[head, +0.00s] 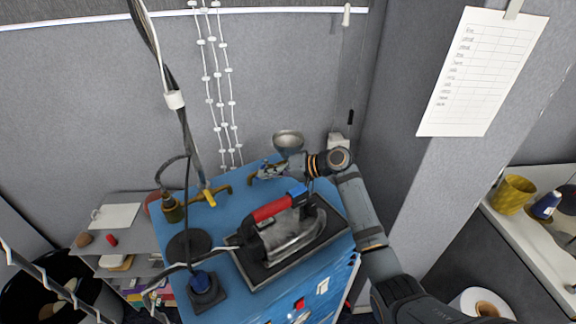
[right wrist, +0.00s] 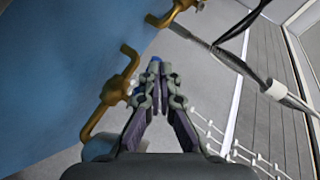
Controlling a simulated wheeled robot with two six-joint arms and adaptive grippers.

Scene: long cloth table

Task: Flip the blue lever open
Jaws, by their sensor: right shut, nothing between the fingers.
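My right gripper (head: 259,173) reaches in from the right over the far edge of the blue table top. Its fingers are shut with nothing between them; the right wrist view shows the closed fingertips (right wrist: 156,70). A small blue piece (right wrist: 156,59) shows just beyond the tips; it may be the blue lever, mostly hidden by the fingers. I cannot tell whether they touch. A bent brass pipe (right wrist: 121,86) is just left of the fingers in that view. In the head view, a brass fitting with a yellow handle (head: 208,196) stands left of the gripper. My left gripper is not in view.
An iron with a red handle (head: 272,208) stands on a dark plate in front of the gripper. A metal bowl (head: 288,141) is behind it. Hanging cables (head: 183,125) come down on the left. A black disc (head: 186,244) lies on the blue top (head: 228,170).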

